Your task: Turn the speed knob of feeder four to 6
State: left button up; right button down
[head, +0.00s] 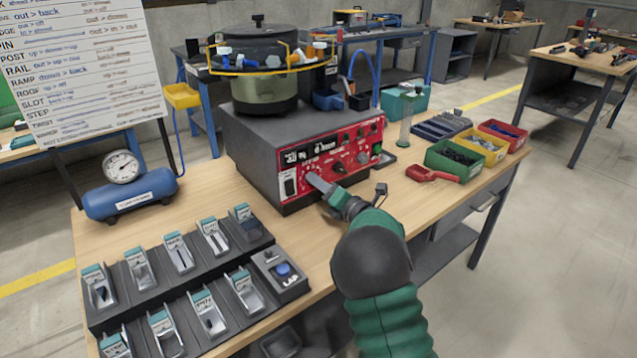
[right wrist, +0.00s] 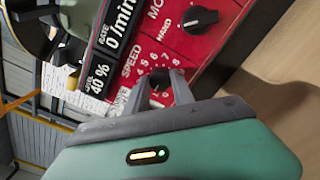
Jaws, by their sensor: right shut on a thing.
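The bowl feeder (head: 300,150) stands on the wooden bench, with a red control panel (head: 345,150) on its front. The panel also shows in the right wrist view (right wrist: 205,70). My right gripper (head: 316,183) reaches the panel's lower left part. In the right wrist view its two fingers (right wrist: 166,84) are shut on the dark speed knob (right wrist: 159,82), under the word SPEED. Dial numbers show around the knob, but its pointer is too hidden to read. The displays (right wrist: 105,55) read 40 % and 0 /min. My left gripper is out of view.
Another black knob (right wrist: 200,19), marked HAND, sits close to my gripper on the panel. A black rack of small trays (head: 150,290) lies front left; a blue air tank (head: 130,193) stands behind it. Green, yellow and red bins (head: 455,165) stand right of the feeder.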

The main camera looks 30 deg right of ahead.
jog(key=shift+s+f+m+p, duration=0.15)
jog(key=shift+m+p, duration=1.75)
jog(key=shift+m, duration=2.5)
jog(key=shift+f+m+p, duration=0.25)
jog(key=shift+m+p, duration=1.65)
jog(key=shift+m, duration=2.5)
jog(key=shift+s+f+m+p, duration=0.15)
jog(key=shift+m+p, duration=1.75)
jog(key=shift+m, duration=2.5)
jog(key=shift+w+a+f, duration=0.1)
jog(key=c, duration=1.4)
grip_release()
jog(key=o, duration=0.3)
jog(key=shift+w, duration=0.15)
jog(key=shift+r, duration=0.25)
